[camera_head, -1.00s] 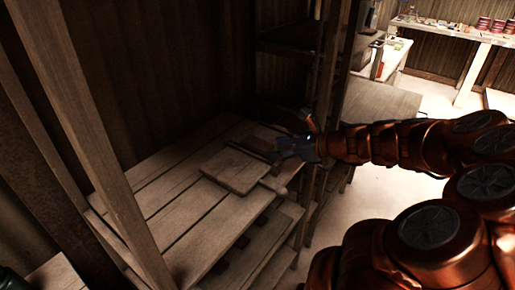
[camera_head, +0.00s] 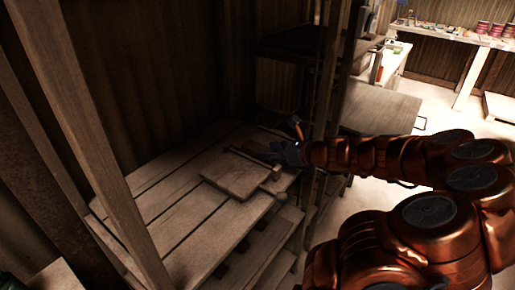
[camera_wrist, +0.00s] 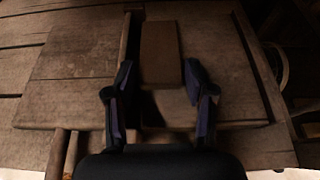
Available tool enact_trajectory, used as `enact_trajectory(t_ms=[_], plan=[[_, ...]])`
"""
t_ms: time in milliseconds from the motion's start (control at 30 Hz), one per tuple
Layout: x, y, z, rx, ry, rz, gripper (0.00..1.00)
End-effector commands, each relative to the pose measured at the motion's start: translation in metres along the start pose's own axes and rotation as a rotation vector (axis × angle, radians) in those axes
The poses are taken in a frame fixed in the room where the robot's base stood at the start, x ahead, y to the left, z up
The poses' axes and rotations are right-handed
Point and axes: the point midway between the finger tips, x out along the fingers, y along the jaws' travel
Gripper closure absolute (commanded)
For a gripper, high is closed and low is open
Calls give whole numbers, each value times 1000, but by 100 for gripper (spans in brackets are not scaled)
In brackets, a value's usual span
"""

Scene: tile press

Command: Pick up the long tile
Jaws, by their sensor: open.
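The long tile looks to be the brown rectangular piece (camera_wrist: 161,52) in the wrist view. It lies lengthwise ahead of and between the fingers, on or over a flat wooden board (camera_wrist: 75,75). My gripper (camera_wrist: 159,98) is open, one finger on each side of the tile's near end. No contact with the tile shows. In the head view my gripper (camera_head: 290,148) is low over the right end of the slatted bench, just beyond the square board (camera_head: 237,175). The tile is not clear in that view.
A dark bar (camera_wrist: 132,45) runs close along the tile's left side. Wooden rods (camera_head: 277,182) stick out at the board's right edge. The slatted bench (camera_head: 165,200) is bare at left. Wooden posts (camera_head: 325,90) stand close to my arm.

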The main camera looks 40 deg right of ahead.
Motion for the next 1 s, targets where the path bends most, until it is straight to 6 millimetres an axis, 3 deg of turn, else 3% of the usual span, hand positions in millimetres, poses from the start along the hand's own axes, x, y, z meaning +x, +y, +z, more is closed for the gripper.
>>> enact_trajectory(t_ms=[367,867,1000], plan=[[7,0,0,-2,0,0,46],[6,0,0,-1,0,-1,97],[6,0,0,-1,0,0,98]])
